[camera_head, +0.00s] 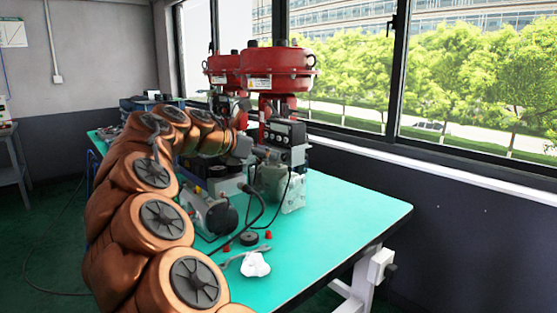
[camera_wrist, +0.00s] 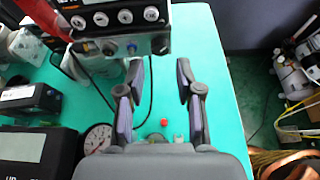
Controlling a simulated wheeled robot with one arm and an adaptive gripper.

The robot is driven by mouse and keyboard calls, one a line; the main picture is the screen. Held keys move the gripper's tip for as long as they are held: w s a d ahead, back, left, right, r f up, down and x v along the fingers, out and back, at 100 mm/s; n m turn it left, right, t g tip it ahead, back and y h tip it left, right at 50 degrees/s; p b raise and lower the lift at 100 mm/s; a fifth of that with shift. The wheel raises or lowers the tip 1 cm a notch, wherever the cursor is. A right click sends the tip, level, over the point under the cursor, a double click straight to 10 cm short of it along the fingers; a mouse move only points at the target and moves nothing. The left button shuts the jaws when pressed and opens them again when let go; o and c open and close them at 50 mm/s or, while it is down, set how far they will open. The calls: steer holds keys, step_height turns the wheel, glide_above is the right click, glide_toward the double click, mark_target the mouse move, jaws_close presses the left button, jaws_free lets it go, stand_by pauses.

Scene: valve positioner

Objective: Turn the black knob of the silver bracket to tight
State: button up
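My gripper (camera_wrist: 160,76) is open in the wrist view, its two fingers spread with nothing between them. Beyond the fingertips is the dark positioner box with white gauges (camera_wrist: 115,18). A small round dark knob (camera_wrist: 160,44) shows on the box's lower grey face, in line with the finger gap and apart from the tips. I cannot tell if this is the task's black knob. In the head view, a silver bracket-like block (camera_head: 293,190) stands below the positioner box (camera_head: 287,132). My arm reaches toward it from the left, and the fingers cannot be made out there.
The green table (camera_head: 345,215) is clear at the right. Red valve actuators (camera_head: 278,70) rise behind. Black cables, a round gauge (camera_wrist: 98,138), a small red cap (camera_wrist: 164,122) and black devices (camera_wrist: 30,98) lie around. A white crumpled cloth (camera_head: 255,265) is near the front.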

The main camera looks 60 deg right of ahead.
mark_target(283, 157)
steer(key=shift+b+x, duration=0.35)
steer(key=shift+x, duration=2.15)
jaws_close()
